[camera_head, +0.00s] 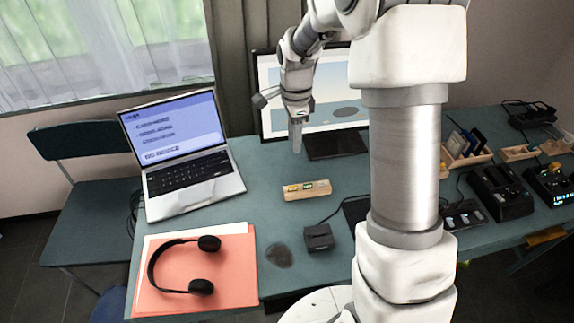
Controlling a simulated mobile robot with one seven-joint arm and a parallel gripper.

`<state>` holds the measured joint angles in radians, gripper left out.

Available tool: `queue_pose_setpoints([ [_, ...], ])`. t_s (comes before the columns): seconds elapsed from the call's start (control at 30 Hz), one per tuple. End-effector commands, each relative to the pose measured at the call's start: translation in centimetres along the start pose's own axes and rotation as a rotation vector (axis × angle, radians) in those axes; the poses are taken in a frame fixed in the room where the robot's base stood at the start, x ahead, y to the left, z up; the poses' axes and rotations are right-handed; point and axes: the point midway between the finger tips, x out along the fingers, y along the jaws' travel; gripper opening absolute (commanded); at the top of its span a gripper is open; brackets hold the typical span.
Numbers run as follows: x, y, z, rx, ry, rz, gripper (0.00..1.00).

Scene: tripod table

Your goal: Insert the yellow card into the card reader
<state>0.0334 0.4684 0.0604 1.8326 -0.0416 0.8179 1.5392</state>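A small wooden holder (306,195) stands on the table in front of the laptop and monitor. It carries a small yellow piece (291,188) at its left, a green one (307,187) in the middle and a pale one at its right. The yellow piece may be the yellow card; it is too small to be sure. A small black box (318,237) with a cable sits in front of the holder and looks like the card reader. My gripper (297,148) points down above and behind the holder, apart from it. Its finger gap is too small to make out.
An open laptop (188,160) stands at left, with headphones (200,287) on an orange folder (233,275) in front. A monitor (270,103) stands behind my gripper. A wooden rack (464,157) with cards and several black devices fill the right side. My arm hides part of the table.

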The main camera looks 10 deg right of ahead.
Motion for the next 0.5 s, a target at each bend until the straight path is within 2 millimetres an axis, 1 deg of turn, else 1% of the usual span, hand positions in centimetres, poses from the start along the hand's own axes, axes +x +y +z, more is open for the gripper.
queue_pose_setpoints([
  [0.03, 0.8, -0.3, 0.0, 0.028, -0.002, 0.010, 0.40],
  [0.17, 2.0, -0.7, 0.0, 0.074, -0.004, 0.023, 0.40],
  [0.27, 3.3, -0.7, 0.0, 0.083, -0.004, 0.028, 0.40],
  [0.5, 8.4, -0.5, 0.0, 0.081, -0.004, 0.029, 0.40],
])
